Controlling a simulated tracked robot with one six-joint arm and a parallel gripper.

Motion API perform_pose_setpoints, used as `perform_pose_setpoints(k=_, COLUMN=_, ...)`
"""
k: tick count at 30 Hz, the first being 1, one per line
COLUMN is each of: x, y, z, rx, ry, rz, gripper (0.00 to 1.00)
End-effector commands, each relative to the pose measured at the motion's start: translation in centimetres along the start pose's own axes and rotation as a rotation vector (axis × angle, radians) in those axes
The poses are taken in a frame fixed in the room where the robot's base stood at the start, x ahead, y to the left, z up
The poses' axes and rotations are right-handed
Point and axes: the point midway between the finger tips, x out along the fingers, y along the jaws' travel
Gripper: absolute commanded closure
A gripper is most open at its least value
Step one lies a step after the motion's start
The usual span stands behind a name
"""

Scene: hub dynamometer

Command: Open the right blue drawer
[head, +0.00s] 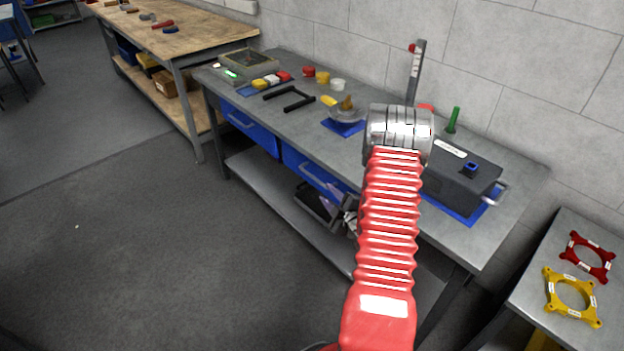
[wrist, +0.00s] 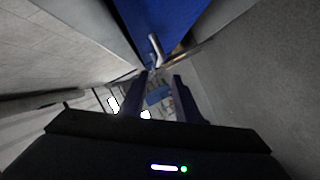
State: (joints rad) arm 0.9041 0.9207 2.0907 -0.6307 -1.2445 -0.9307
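Two blue drawers hang under the grey workbench's top in the head view. The right blue drawer (head: 308,172) has a pale bar handle (head: 318,179), and its right end is hidden by my arm. The drawer looks shut. My gripper (head: 350,213) is low in front of the drawer's right end, partly hidden by my red arm. In the wrist view, my gripper (wrist: 159,82) has its two dark fingers apart, with nothing between them. A blue drawer face (wrist: 170,14) and a metal handle (wrist: 155,48) show just beyond the fingertips; I see no contact.
The left blue drawer (head: 250,131) looks shut. The grey workbench (head: 300,128) carries a dark box (head: 462,178), a small rotary part on a blue mat (head: 346,127) and several small pieces. A lower shelf (head: 270,190) lies below. Open floor (head: 150,250) lies in front.

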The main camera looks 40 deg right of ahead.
Motion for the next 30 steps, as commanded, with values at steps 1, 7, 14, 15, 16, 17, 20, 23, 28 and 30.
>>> perform_pose_setpoints(k=1, x=-0.1, y=0.0, z=0.1, rx=-0.001, ry=0.001, rz=0.003, gripper=0.71)
perform_pose_setpoints(k=7, x=-0.1, y=0.0, z=0.1, rx=-0.001, ry=0.002, rz=0.004, gripper=0.71)
perform_pose_setpoints(k=14, x=0.3, y=0.0, z=0.1, rx=-0.002, ry=0.003, rz=0.003, gripper=0.71)
perform_pose_setpoints(k=15, x=0.6, y=0.0, z=0.1, rx=-0.002, ry=0.003, rz=0.003, gripper=0.71)
perform_pose_setpoints(k=16, x=0.8, y=-0.1, z=0.1, rx=-0.002, ry=0.003, rz=0.003, gripper=0.71)
perform_pose_setpoints(k=17, x=1.1, y=-0.1, z=0.1, rx=-0.002, ry=0.003, rz=0.003, gripper=0.71)
perform_pose_setpoints(k=20, x=2.2, y=-0.1, z=0.1, rx=-0.002, ry=0.003, rz=0.003, gripper=0.71)
perform_pose_setpoints(k=23, x=3.7, y=-0.1, z=0.0, rx=-0.002, ry=0.005, rz=0.003, gripper=0.71)
perform_pose_setpoints(k=28, x=6.3, y=-0.1, z=0.0, rx=-0.002, ry=0.004, rz=0.003, gripper=0.71)
perform_pose_setpoints(k=30, x=7.3, y=-0.1, z=0.0, rx=-0.001, ry=0.003, rz=0.002, gripper=0.71)
